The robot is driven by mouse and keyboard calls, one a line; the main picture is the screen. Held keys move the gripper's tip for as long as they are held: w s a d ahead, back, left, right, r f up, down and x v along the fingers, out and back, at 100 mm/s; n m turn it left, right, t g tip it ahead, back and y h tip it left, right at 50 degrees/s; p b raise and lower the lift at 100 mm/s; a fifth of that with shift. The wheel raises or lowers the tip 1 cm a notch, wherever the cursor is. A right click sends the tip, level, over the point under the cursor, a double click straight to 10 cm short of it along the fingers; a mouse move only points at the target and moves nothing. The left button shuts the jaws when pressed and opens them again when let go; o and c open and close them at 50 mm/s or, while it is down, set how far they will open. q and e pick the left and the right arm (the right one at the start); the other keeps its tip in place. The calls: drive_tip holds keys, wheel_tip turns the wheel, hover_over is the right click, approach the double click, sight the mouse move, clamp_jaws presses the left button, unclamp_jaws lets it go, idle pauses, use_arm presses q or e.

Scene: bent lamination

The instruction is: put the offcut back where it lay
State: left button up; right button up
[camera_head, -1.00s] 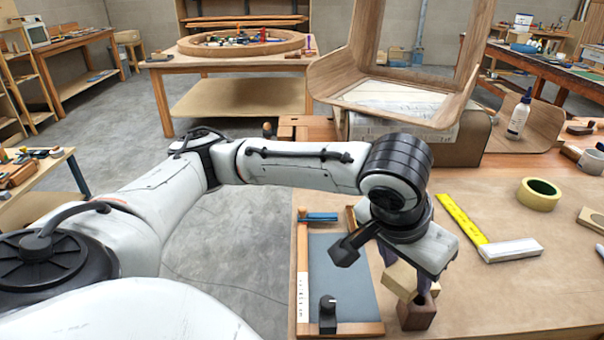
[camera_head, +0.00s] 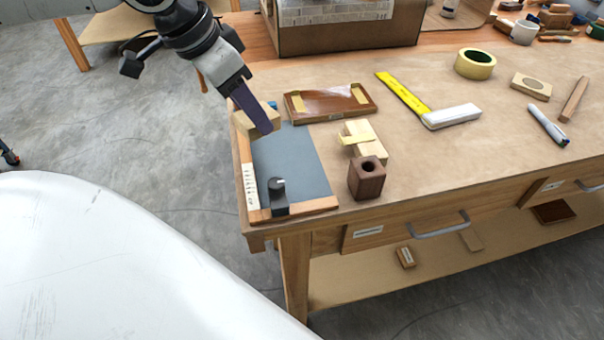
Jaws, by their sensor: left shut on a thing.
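My left gripper (camera_head: 266,124) is shut on a tan wooden offcut (camera_head: 242,121). It holds the offcut at the far left corner of the grey-floored wooden tray (camera_head: 327,203), and I cannot tell whether the offcut touches the tray. The fingers cover part of the offcut. A black-knobbed piece (camera_head: 279,196) stands at the tray's near end, and a blue item (camera_head: 273,105) shows partly behind the fingers. My right gripper is not in view.
Right of the tray are a pale wooden block with a yellow strip (camera_head: 366,148), a dark brown block with a hole (camera_head: 367,180) and a flat brown framed tray (camera_head: 330,116). A yellow-bladed square (camera_head: 450,117) and a tape roll (camera_head: 475,64) lie farther right. Bench between them is clear.

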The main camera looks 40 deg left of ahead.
use_arm(q)
drive_tip(key=w+d+r+m+h+b, duration=0.1)
drive_tip(key=w+d+m+b, duration=0.1)
drive_tip(key=d+m, duration=0.35)
drive_tip(key=shift+n+g+h, duration=0.3)
drive_tip(key=shift+n+g, duration=0.15)
drive_tip(key=shift+g, duration=0.05)
drive_tip(key=f, duration=0.1)
drive_tip(key=d+f, duration=0.1)
drive_tip(key=f, duration=0.1)
drive_tip(key=d+f, duration=0.1)
drive_tip(key=f, duration=0.1)
drive_tip(key=shift+d+b, duration=0.2)
drive_tip(key=shift+b, duration=0.2)
drive_tip(key=shift+f+b, duration=0.45)
drive_tip(key=shift+f, duration=1.85)
drive_tip(key=shift+f, duration=0.1)
drive_tip(key=o, duration=1.1)
drive_tip(key=shift+c, duration=0.2)
